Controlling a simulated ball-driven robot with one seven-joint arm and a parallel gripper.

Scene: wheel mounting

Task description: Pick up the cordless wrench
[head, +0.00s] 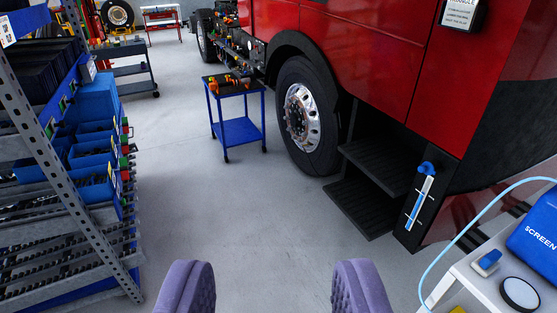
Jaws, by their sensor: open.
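My gripper (275,268) shows at the bottom of the head view as two purple padded fingers, wide apart with bare floor between them. It is open and empty. A blue wheeled cart (239,132) stands ahead, beside the truck's front wheel and well away from my gripper. Small orange and dark tools (229,84) lie on its top tray. They are too small to tell which of them, if any, is the cordless wrench.
A red truck (375,55) with a mounted wheel (301,115) and black steps (375,170) fills the right. A shelf rack with blue bins (92,150) lines the left. A white table (480,285) stands at lower right. The grey floor (235,210) between is clear.

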